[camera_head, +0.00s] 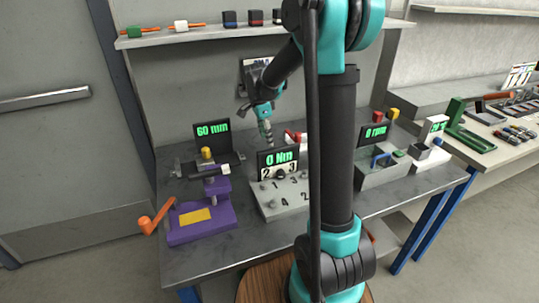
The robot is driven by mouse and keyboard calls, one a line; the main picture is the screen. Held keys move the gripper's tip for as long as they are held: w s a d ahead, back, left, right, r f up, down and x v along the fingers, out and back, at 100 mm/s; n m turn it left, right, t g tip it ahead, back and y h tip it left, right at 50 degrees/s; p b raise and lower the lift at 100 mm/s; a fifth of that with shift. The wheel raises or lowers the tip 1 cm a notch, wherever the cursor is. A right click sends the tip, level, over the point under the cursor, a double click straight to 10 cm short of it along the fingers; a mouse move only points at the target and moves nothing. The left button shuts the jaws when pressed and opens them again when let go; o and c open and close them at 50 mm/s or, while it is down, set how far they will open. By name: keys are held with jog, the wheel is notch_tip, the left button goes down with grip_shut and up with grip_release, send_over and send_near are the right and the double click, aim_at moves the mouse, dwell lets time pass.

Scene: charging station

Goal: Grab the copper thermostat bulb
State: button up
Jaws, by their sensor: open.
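I cannot make out a copper thermostat bulb anywhere in this view; it may be hidden behind my arm or too small to tell. My gripper (266,138) is open and points down over the back middle of the grey workbench (185,265). It is behind the black "0 Nm" display (278,160). Its fingertips are small here, and I see nothing clearly held between them.
A purple vise-like device (205,222) with an orange handle stands at the left. A grey block with numbered posts (283,197) is in the middle. A grey bin-like unit (383,170) is to the right. A shelf (210,33) with small blocks hangs above.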

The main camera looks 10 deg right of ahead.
jog(key=shift+s+d+f, duration=0.1)
jog(key=shift+d+f, duration=0.05)
jog(key=shift+f, duration=0.75)
jog(key=shift+s+d+f, duration=0.1)
jog(key=shift+d+f, duration=0.05)
jog(key=shift+f, duration=0.7)
jog(key=shift+s+d+f, duration=0.1)
jog(key=shift+d+f, duration=0.05)
jog(key=shift+f, duration=0.75)
jog(key=shift+c, duration=0.2)
grip_shut()
